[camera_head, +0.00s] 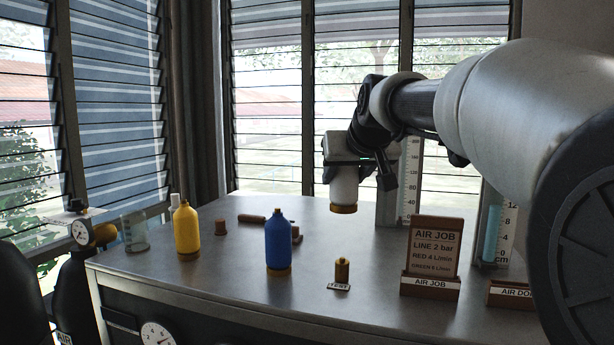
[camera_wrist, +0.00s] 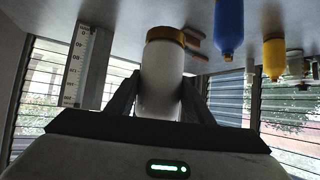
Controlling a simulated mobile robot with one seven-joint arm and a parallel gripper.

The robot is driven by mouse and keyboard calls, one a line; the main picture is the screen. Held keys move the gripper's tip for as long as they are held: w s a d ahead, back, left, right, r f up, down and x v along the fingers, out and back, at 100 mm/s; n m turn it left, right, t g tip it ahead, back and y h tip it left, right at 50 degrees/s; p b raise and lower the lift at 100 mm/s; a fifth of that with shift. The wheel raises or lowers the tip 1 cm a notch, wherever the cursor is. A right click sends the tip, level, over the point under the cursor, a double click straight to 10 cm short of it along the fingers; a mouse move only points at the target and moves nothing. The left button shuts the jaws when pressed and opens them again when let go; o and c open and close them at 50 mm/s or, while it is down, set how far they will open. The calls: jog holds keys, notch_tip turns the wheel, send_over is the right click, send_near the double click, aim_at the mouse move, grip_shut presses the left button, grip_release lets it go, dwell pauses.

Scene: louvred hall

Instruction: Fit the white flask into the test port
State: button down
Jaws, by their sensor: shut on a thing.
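The white flask (camera_head: 343,187) has a brass-coloured band at its lower end. My gripper (camera_head: 344,163) is shut on it and holds it roughly upright, in the air above the table. In the wrist view the flask (camera_wrist: 161,82) stands between the two dark fingers (camera_wrist: 160,100), its brass end pointing away from my gripper. The test port (camera_head: 342,270) is a small brass post near the table's front, with a "TEST" label (camera_head: 339,287) in front. In the head view it lies below the flask, well apart from it. I cannot make out the port in the wrist view.
A blue bottle (camera_head: 278,240) and a yellow bottle (camera_head: 186,229) stand left of the port on brass bases. A glass beaker (camera_head: 134,233) is at far left. An "AIR JOB" sign (camera_head: 433,247) and upright scales (camera_head: 410,180) stand right. Small brown pieces (camera_head: 251,218) lie behind.

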aim_at(347, 211)
jog(key=shift+s+f+b, duration=0.15)
jog(key=shift+f+b, duration=0.2)
notch_tip(347, 211, down, 8)
jog(key=b, duration=0.6)
jog(key=shift+b, duration=0.35)
jog(key=shift+r, duration=0.15)
dwell(0.3)
jog(key=shift+f+b, duration=1.25)
jog(key=shift+f, duration=0.2)
jog(key=c, duration=0.8)
grip_release()
